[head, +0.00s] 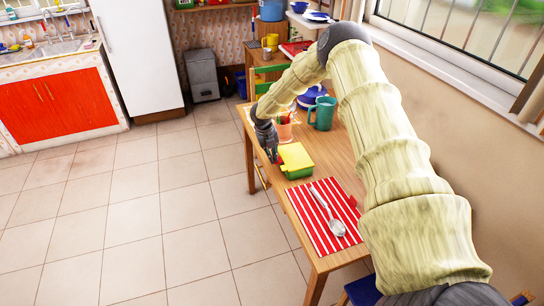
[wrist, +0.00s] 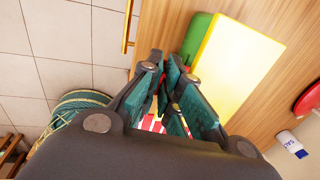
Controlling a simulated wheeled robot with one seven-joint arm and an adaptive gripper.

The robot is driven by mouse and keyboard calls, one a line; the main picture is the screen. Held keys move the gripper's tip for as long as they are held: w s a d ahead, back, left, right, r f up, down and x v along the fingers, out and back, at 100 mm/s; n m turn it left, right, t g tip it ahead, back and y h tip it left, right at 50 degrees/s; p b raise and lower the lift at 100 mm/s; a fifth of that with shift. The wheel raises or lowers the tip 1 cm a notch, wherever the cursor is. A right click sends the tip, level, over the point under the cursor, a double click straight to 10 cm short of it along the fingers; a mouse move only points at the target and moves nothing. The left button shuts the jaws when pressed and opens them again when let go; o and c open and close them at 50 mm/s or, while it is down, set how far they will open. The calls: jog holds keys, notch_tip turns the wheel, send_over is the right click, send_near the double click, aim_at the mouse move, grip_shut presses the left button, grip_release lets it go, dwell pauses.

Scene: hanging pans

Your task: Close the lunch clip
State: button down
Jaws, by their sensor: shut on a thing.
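The lunch box is green with a yellow lid (head: 297,158) and stands on the wooden table (head: 328,173). Its lid is seen large in the wrist view (wrist: 237,72), with the green body (wrist: 198,38) along its left side. A small red part, apparently the clip (head: 281,160), is at the box's left side by my fingers. My gripper (head: 272,156) is at that side of the box, over the table's left edge. In the wrist view its teal-padded fingers (wrist: 174,92) are close together beside the box. They appear shut on the clip, which they mostly hide.
A red-and-white striped mat (head: 318,220) with a spoon (head: 329,209) lies nearer me on the table. A teal mug (head: 322,114) and a terracotta pot (head: 283,128) stand behind the box. A salt bottle (wrist: 291,144) shows in the wrist view.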

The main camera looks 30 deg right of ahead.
aim_at(273, 170)
jog(key=f+h+b, duration=0.1)
jog(key=b, duration=0.1)
jog(key=f+g+h+b, duration=0.1)
jog(key=h+b, duration=0.1)
jog(key=b, duration=0.1)
jog(key=shift+w+a, duration=0.15)
jog(key=shift+a, duration=0.25)
notch_tip(273, 170, down, 2)
jog(key=g+h+b, duration=0.1)
jog(key=h+b, duration=0.4)
jog(key=b, duration=0.2)
jog(key=shift+f+h+b, duration=0.1)
jog(key=shift+h+b, duration=0.2)
jog(key=shift+b, duration=0.1)
jog(key=h+b, duration=0.1)
jog(key=b, duration=0.1)
jog(key=f+g+h+b, duration=0.1)
jog(key=b, duration=0.1)
jog(key=h+b, duration=0.2)
jog(key=shift+d+f, duration=0.2)
jog(key=shift+d, duration=0.05)
jog(key=h+b, duration=0.1)
jog(key=g+h+b, duration=0.1)
jog(key=shift+s+d+f+b, duration=0.15)
jog(key=shift+s+d+b, duration=0.1)
jog(key=shift+b, duration=0.1)
jog(key=shift+h+b, duration=0.3)
jog(key=shift+d, duration=0.1)
